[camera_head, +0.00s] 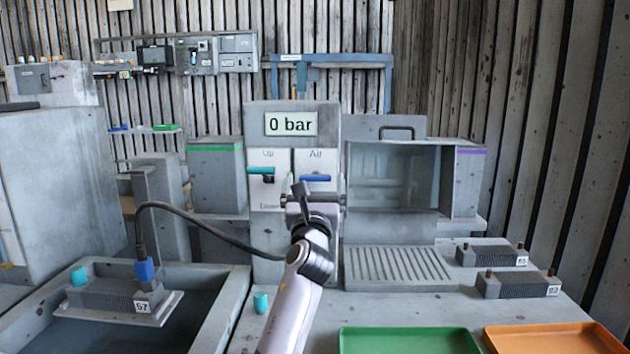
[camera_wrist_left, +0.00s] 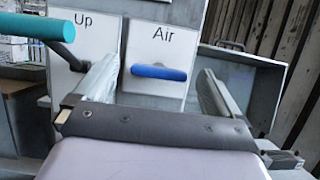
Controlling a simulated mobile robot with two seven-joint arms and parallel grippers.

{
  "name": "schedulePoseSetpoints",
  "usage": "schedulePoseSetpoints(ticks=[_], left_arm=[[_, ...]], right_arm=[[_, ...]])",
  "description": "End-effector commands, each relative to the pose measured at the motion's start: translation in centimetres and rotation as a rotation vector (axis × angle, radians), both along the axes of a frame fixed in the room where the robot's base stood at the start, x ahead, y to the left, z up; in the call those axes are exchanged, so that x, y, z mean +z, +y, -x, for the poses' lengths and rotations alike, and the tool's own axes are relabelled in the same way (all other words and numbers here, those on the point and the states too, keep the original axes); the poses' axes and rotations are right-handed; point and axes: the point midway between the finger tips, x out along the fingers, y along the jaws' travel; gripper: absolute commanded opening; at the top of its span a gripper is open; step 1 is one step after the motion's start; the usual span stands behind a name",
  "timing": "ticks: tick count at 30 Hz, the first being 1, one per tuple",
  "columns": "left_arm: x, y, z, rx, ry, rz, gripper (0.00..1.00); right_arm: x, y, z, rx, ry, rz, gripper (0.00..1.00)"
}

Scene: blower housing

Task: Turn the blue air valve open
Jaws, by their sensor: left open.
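The blue air valve handle (camera_head: 315,178) lies level on the white plate marked Air, on the grey panel (camera_head: 330,125) whose display reads 0 bar. In the left wrist view the blue handle (camera_wrist_left: 158,73) shows whole, lying crosswise between my two fingers in the picture. My left gripper (camera_head: 312,198) is open and empty in front of the panel, just below the blue handle in the head view. In the left wrist view its fingers (camera_wrist_left: 160,85) stand either side of the handle. I cannot tell the gap in depth. My right gripper is not in view.
A teal lever (camera_head: 261,171) sits on the Up plate just left; it also shows in the left wrist view (camera_wrist_left: 35,27). A glass-fronted box (camera_head: 395,160) stands right of the panel. A green tray (camera_head: 405,340) and orange tray (camera_head: 550,340) lie in front. A black cable (camera_head: 200,220) runs left.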

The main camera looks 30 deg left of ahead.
Motion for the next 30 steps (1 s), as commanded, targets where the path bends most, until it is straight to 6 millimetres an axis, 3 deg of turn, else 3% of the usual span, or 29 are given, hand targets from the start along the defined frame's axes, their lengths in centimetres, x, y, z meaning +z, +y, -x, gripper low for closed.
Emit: schedulePoseSetpoints(ticks=[14, 20, 30], left_arm=[[0.52, 0.67, -1.09, -0.001, 0.000, 0.000, 0.98], [0.51, 0.67, -1.08, 0.000, 0.000, 0.001, 0.42], [0.35, 0.65, -1.07, 0.000, -0.019, 0.031, 0.42]], right_arm=[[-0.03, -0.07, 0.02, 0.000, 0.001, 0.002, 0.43], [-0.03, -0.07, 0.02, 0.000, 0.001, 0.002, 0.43], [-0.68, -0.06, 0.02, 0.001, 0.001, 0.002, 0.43]])
